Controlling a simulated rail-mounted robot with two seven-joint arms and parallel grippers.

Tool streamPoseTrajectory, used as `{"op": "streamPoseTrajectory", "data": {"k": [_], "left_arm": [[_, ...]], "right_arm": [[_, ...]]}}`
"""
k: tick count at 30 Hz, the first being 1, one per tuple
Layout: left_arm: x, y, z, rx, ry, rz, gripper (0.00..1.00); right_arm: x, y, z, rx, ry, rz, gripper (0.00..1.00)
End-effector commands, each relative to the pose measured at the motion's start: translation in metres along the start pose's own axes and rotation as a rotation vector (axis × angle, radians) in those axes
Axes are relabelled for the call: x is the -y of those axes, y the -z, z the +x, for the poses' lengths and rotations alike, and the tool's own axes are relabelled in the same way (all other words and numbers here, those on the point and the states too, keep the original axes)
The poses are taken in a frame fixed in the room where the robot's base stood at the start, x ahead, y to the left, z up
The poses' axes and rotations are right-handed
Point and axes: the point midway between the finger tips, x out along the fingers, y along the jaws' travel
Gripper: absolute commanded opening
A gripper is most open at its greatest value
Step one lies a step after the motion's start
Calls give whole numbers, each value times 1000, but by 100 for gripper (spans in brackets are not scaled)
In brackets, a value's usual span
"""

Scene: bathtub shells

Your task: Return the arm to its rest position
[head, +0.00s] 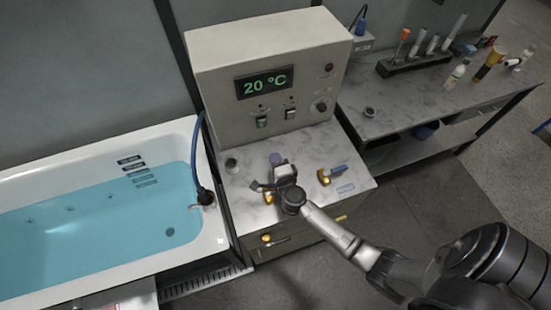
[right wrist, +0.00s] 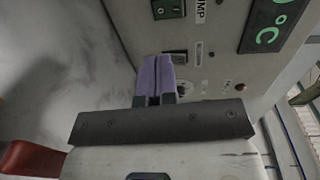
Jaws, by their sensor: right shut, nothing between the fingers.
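My right arm reaches in from the lower right of the head view. Its gripper (head: 277,160) is above the marble-topped cabinet, in front of the control box. In the right wrist view the two purple fingers (right wrist: 157,78) lie side by side, shut with nothing between them. They point toward the face of the control box, which fills the back of that view; I cannot tell the exact gap. My left gripper is not in view.
The control box (head: 262,65) reads 20 °C. A bathtub (head: 92,147) of blue water stands left. An orange-and-blue fitting (head: 332,174) lies right of the gripper on the marble top (head: 240,190). A side bench (head: 410,103) holds a tube rack (head: 425,61). Floor is clear at centre right.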

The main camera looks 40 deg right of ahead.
Motion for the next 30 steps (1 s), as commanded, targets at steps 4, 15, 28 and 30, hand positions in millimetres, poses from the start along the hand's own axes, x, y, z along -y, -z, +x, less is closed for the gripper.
{"op": "streamPoseTrajectory", "data": {"k": [4, 15, 28, 30], "left_arm": [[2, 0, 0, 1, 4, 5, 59], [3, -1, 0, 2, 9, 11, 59], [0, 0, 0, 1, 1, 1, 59], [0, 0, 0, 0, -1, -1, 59]], "right_arm": [[0, 0, 0, 0, 0, 0, 0], [0, -5, 0, 28, 2, 7, 0], [31, -125, -54, 815, 172, -405, 0], [34, -141, -74, 957, 192, -553, 0]]}}
